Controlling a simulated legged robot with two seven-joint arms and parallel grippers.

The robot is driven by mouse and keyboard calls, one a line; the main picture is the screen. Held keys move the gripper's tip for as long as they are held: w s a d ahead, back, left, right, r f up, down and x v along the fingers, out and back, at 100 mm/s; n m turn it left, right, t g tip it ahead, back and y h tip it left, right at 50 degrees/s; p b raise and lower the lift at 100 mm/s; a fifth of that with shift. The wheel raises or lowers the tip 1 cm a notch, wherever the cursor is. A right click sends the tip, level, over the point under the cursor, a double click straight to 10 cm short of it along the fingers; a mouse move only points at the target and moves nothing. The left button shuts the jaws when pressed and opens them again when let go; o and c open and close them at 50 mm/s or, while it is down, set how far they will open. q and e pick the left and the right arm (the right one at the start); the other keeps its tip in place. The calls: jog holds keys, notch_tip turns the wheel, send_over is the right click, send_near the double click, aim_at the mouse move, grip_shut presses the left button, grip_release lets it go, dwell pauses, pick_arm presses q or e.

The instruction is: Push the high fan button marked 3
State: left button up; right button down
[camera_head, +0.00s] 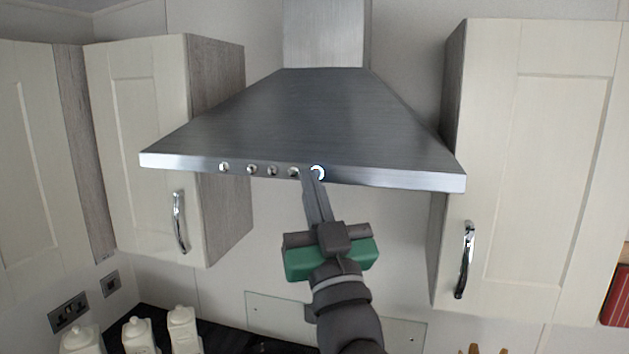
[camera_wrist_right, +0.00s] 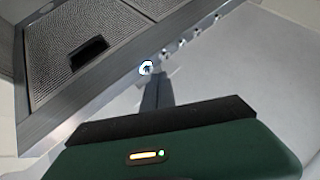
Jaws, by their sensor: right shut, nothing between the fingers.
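A steel range hood (camera_head: 290,115) fills the middle of the head view, with a row of several small round buttons (camera_head: 252,169) along its front edge. The rightmost button (camera_head: 318,172) in that row has a bright lit ring; no number can be read on any button. The lit button also shows in the right wrist view (camera_wrist_right: 146,68). My right gripper (camera_head: 311,176) is shut and empty, its tips at the hood edge just below and left of the lit button. Whether the tips touch it cannot be told. My left gripper is not in view.
Cream wall cupboards (camera_head: 140,140) with metal handles flank the hood; another cupboard (camera_head: 540,160) is on the right. White canisters (camera_head: 137,335) stand on the dark counter at lower left. The hood's mesh filter (camera_wrist_right: 85,50) shows from below in the wrist view.

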jog(key=shift+s, duration=0.15)
jog(key=shift+s+a+b, duration=0.95)
jog(key=shift+s+b, duration=0.45)
jog(key=shift+s, duration=1.45)
jog(key=w+d+f+g+h+b, duration=0.1)
jog(key=w+d+f+g+b, duration=0.15)
jog(key=f, duration=0.95)
jog(key=w+d+f+n+g+b, duration=0.15)
jog(key=f+g, duration=0.25)
jog(key=f, duration=0.8)
jog(key=w+d+f+m+g+h+b, duration=0.1)
jog(key=w+d+f+g, duration=0.15)
jog(key=f, duration=0.95)
jog(key=s+d+f+m+g+h+b, duration=0.1)
jog(key=s+d+f+g+b, duration=0.2)
jog(key=f, duration=0.7)
jog(key=s+d+f+g+h, duration=0.1)
jog(key=s+d+f+g, duration=0.25)
jog(key=f, duration=0.65)
jog(key=s+d+f+m+g+h+b, duration=0.1)
jog(key=s+d+f+g, duration=0.5)
jog(key=s+f, duration=0.6)
jog(key=shift+s+d+f+m+h+b, duration=0.15)
jog(key=shift+d+f+m+h+b, duration=0.15)
jog(key=shift+d+f+m+b, duration=0.2)
jog(key=shift+a, duration=0.15)
